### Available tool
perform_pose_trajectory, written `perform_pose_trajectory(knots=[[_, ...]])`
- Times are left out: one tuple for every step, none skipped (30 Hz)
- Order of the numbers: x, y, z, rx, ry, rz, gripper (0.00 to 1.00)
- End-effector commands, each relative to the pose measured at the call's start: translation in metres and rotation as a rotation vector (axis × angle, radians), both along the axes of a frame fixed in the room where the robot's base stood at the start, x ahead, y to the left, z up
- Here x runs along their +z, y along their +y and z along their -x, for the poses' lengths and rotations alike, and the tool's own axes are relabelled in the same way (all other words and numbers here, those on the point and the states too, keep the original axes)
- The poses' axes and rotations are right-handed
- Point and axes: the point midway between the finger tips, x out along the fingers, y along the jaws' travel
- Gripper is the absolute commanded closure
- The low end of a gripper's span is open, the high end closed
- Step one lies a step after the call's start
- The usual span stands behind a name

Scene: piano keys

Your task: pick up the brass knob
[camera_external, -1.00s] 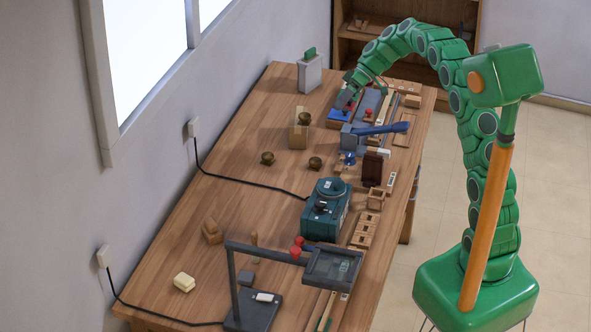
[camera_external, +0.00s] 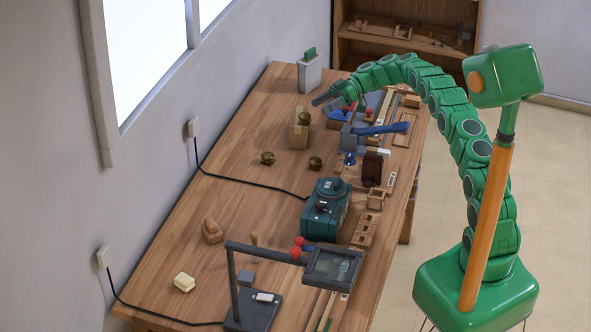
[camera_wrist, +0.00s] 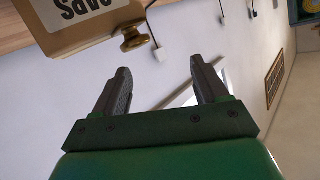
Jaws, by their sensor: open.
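A brass knob (camera_wrist: 134,39) shows in the wrist view on the edge of a tan box (camera_wrist: 85,35) with a "Save" label. It lies up and to the left of my gripper, outside the jaws. In the external view a dark brass knob (camera_external: 304,118) is at the upright wooden block (camera_external: 298,137). Two similar knobs, one at the left (camera_external: 267,157) and one at the right (camera_external: 315,163), sit on the table in front of it. My gripper (camera_wrist: 160,68) is open and empty. In the external view my gripper (camera_external: 325,98) is above the table, close to the block's upper right.
A grey holder with a green top (camera_external: 309,73) stands at the far end. A blue tray (camera_external: 340,116) and a blue-handled tool (camera_external: 383,128) lie right of the block. A teal machine (camera_external: 326,208) stands nearer. Bare table (camera_external: 240,130) lies left of the block.

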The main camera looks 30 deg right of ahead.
Motion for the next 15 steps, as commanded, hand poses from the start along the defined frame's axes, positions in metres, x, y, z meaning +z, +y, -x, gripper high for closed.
perform_pose_trajectory(knots=[[-0.007,-0.003,-0.004,0.003,-0.027,-0.019,0.27],[-0.010,-0.004,-0.007,0.005,-0.045,-0.032,0.27],[-0.016,-0.005,-0.009,0.008,-0.065,-0.048,0.27],[-0.019,-0.006,-0.011,0.010,-0.084,-0.059,0.27],[-0.021,-0.007,-0.013,0.011,-0.102,-0.071,0.27],[-0.023,-0.008,-0.016,0.014,-0.126,-0.083,0.27],[-0.025,-0.009,-0.017,0.015,-0.140,-0.093,0.27],[-0.027,-0.010,-0.018,0.016,-0.154,-0.103,0.27],[-0.031,-0.011,-0.019,0.018,-0.168,-0.113,0.27],[-0.033,-0.012,-0.020,0.018,-0.178,-0.120,0.27],[-0.034,-0.013,-0.021,0.018,-0.188,-0.127,0.27],[-0.035,-0.013,-0.021,0.019,-0.200,-0.134,0.27],[-0.035,-0.014,-0.022,0.021,-0.207,-0.137,0.27],[-0.036,-0.014,-0.022,0.021,-0.212,-0.140,0.27],[-0.036,-0.014,-0.022,0.022,-0.218,-0.143,0.27]])
